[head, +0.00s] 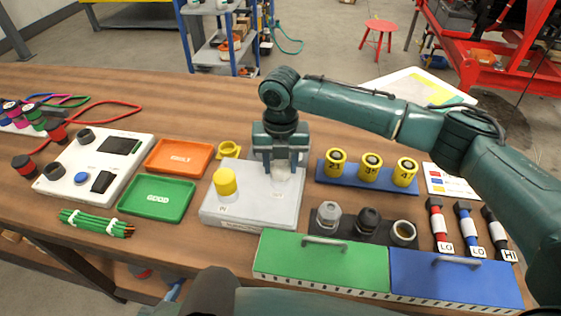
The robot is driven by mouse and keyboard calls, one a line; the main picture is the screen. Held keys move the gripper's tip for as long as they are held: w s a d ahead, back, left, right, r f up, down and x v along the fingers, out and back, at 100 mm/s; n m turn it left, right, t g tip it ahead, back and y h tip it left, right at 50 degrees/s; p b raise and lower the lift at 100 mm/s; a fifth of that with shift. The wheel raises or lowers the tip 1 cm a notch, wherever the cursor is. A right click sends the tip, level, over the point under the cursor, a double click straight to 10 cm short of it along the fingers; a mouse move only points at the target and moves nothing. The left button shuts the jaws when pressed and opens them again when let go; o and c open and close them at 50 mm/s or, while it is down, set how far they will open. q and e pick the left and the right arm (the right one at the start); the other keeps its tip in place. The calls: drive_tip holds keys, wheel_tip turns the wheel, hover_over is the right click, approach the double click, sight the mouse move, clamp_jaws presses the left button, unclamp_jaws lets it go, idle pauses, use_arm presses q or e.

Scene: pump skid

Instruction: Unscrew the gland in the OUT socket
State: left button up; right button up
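A grey box (250,212) stands on the wooden bench, with markings by its two sockets. A yellow gland (225,182) stands upright in its left socket. A pale, whitish gland (287,174) is at the right socket, marked OUT, largely hidden by my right gripper. My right gripper (281,164) reaches in from the right and points down over that socket, its fingers around or close beside the pale gland. I cannot tell whether they touch it. My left gripper is not in view.
Right of the box are a blue rack (366,182) of yellow numbered parts and a dark holder (347,232) with several fittings. Green (320,262) and blue (455,280) lidded boxes line the front. Orange (180,157) and green (157,198) trays lie left. A yellow ring (229,149) lies behind.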

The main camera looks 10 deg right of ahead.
drive_tip(key=c, duration=0.4)
drive_tip(key=shift+r+n+p, duration=0.2)
drive_tip(key=shift+n+p, duration=0.45)
drive_tip(key=shift+n, duration=0.15)
drive_tip(key=n+p, duration=0.1)
drive_tip(key=n, duration=0.2)
drive_tip(key=shift+f, duration=0.1)
drive_tip(key=shift+n+p, duration=0.4)
drive_tip(key=shift+n, duration=0.7)
drive_tip(key=shift+f+n, duration=0.1)
drive_tip(key=shift+n, duration=1.1)
drive_tip(key=o, duration=1)
drive_tip(key=shift+o, duration=0.2)
